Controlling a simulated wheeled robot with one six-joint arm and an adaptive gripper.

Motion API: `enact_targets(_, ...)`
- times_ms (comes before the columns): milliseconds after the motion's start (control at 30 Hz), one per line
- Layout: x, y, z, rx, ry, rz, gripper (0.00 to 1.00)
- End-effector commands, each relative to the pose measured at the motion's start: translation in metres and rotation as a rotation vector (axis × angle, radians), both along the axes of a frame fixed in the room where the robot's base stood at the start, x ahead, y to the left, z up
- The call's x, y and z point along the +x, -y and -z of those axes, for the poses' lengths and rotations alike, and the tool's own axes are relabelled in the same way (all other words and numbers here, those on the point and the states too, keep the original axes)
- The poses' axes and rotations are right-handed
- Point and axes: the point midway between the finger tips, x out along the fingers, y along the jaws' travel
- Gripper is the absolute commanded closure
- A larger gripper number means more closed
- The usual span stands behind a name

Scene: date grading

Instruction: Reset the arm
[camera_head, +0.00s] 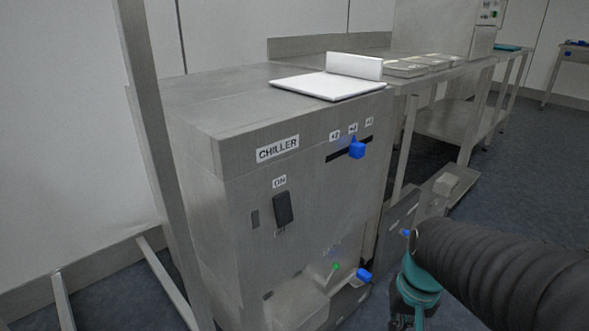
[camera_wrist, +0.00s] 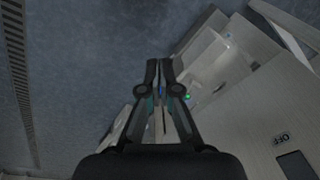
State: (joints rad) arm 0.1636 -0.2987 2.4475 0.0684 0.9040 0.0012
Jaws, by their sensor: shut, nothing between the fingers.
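My gripper (camera_wrist: 159,68) shows in the wrist view with its two black fingers together and nothing between them. It hangs over the floor in front of the chiller's lower part. In the head view my dark, ribbed arm enters from the lower right, with a teal part at its end; the fingers cannot be made out there. The steel chiller cabinet (camera_head: 225,185) stands left of my arm. Its front has a black rocker switch (camera_head: 283,209) between ON and OFF labels and a blue slider knob (camera_head: 357,149) under several small labels.
A green light (camera_head: 335,266) and a blue knob (camera_head: 365,275) are low on the chiller. A white board (camera_head: 318,88) lies on its top. A steel bench (camera_head: 440,66) with several trays (camera_head: 405,69) runs behind. Dark floor (camera_head: 530,170) is open at the right.

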Motion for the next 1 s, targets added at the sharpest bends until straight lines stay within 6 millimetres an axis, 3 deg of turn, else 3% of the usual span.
enact_targets(200,-0.020,-0.008,-0.041,-0.083,0.168,-0.094,1.00)
enact_targets(500,-0.039,-0.027,-0.087,-0.101,0.365,-0.162,1.00)
enact_targets(1000,-0.042,-0.034,-0.095,-0.097,0.397,-0.188,1.00)
